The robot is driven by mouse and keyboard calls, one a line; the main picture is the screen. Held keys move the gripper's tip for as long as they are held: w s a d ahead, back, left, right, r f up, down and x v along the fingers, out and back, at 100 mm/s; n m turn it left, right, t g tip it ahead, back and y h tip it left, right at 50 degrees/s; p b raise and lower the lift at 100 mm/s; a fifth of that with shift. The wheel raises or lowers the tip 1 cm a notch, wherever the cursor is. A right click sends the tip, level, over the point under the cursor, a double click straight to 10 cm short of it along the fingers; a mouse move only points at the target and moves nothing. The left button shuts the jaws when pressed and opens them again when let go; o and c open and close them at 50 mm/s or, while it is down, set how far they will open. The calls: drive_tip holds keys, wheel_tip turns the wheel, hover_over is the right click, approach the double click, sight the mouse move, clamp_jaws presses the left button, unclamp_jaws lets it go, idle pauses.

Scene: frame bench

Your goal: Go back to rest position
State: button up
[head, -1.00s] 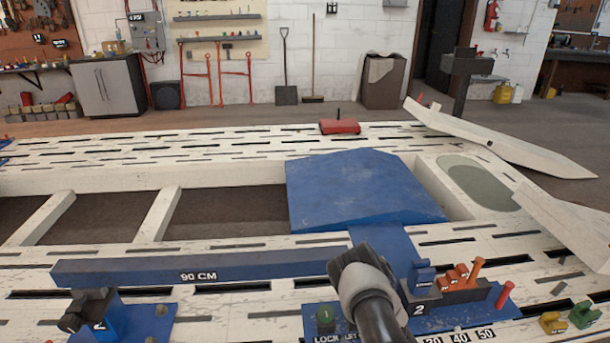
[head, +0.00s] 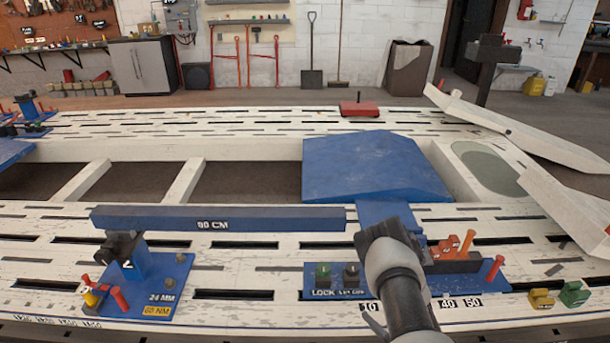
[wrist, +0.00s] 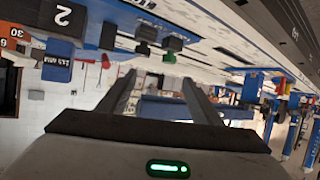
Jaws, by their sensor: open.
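My gripper (wrist: 160,84) is open in the wrist view. Its two grey fingers stand apart with nothing held between them. In the head view, my arm (head: 402,292) rises from the bottom edge over the front of the bench, right of centre. Its dark end hides part of the right blue station, and the fingertips cannot be made out there. The wrist view is upside down, with the bench along the top and the wall below. A black block marked 2 (wrist: 63,15) shows at its upper left.
A long blue bar marked 90 CM (head: 160,217) lies left of my arm. A blue station with red and yellow pegs (head: 150,285) stands front left. A blue sloped plate (head: 372,165) is behind my arm. The white frame bench (head: 235,262) has open gaps.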

drive_tip(key=w+d+r+m+h, duration=0.25)
drive_tip(key=w+r, duration=0.35)
drive_tip(key=r, duration=0.4)
drive_tip(key=w+d+r+m+h, duration=0.1)
drive_tip(key=w+r+h, duration=0.3)
drive_tip(key=w+r, duration=0.45)
drive_tip(key=s+a+r+m+g, duration=0.1)
drive_tip(key=s+a+r+g, duration=0.15)
drive_tip(key=s+r, duration=0.75)
drive_tip(key=s+a+r+m+g, duration=0.1)
drive_tip(key=s+a+r+m, duration=0.15)
drive_tip(key=s+r, duration=0.75)
drive_tip(key=s+a+r+n+g, duration=0.1)
drive_tip(key=s+a+r, duration=0.15)
drive_tip(key=s, duration=0.25)
drive_tip(key=s+a+r+g+y, duration=0.1)
drive_tip(key=s+a+r, duration=0.15)
drive_tip(key=s, duration=0.35)
drive_tip(key=s+a+r+n+g, duration=0.1)
drive_tip(key=s+a+r, duration=0.1)
drive_tip(key=s+r, duration=0.25)
wheel_tip(320, 180, up, 18)
drive_tip(key=p, duration=1.9)
drive_tip(key=shift+s+r, duration=0.15)
drive_tip(key=shift+s, duration=0.25)
